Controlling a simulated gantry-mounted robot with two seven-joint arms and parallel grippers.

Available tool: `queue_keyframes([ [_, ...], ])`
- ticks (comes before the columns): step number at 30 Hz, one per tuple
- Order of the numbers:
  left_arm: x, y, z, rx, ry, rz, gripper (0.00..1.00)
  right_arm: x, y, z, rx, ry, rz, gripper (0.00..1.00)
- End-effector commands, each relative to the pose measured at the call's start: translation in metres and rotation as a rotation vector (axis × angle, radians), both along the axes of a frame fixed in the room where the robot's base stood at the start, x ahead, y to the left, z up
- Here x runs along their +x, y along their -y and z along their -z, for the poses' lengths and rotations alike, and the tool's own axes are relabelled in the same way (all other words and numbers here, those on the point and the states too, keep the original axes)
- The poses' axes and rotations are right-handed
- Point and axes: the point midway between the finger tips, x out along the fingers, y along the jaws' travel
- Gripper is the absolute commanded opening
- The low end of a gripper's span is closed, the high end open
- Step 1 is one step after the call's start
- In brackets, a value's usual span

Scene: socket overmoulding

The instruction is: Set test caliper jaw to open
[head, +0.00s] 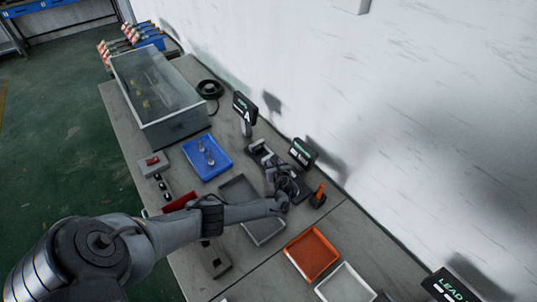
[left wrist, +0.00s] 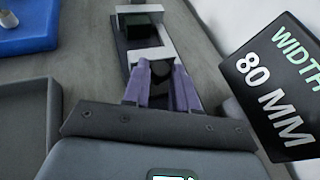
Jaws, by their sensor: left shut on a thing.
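The test caliper (head: 262,154) lies on the bench near the wall, a dark rail with pale jaws. In the left wrist view its near pale jaw (left wrist: 147,48) sits across the dark rail, with a gap and a dark block between it and the far jaw (left wrist: 138,9). My left gripper (head: 285,188) is at the caliper's near end. Its two purple fingers (left wrist: 161,80) are closed on a dark part of the movable jaw, just behind the pale piece. The fingers partly hide the part they hold. My right gripper is not in view.
A display (left wrist: 275,80) beside the caliper reads WIDTH 80 MM. A blue tray (head: 215,166) with small clear parts, a grey tray (head: 266,238), an orange tray (head: 325,277) and an orange-handled tool (head: 319,193) stand nearby. The wall closes off the far side.

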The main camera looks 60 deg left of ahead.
Motion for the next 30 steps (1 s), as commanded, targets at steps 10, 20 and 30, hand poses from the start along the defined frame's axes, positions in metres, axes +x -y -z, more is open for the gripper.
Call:
queue_keyframes([
  [10, 0.002, 0.006, 0.0, 0.0, 0.004, 0.002, 0.0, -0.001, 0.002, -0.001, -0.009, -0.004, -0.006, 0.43],
  [20, 0.001, 0.005, 0.0, -0.001, 0.002, 0.0, 0.51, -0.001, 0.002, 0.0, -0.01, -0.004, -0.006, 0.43],
  [30, -0.004, 0.02, -0.009, -0.001, 0.002, 0.002, 0.51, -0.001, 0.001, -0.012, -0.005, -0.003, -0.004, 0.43],
])
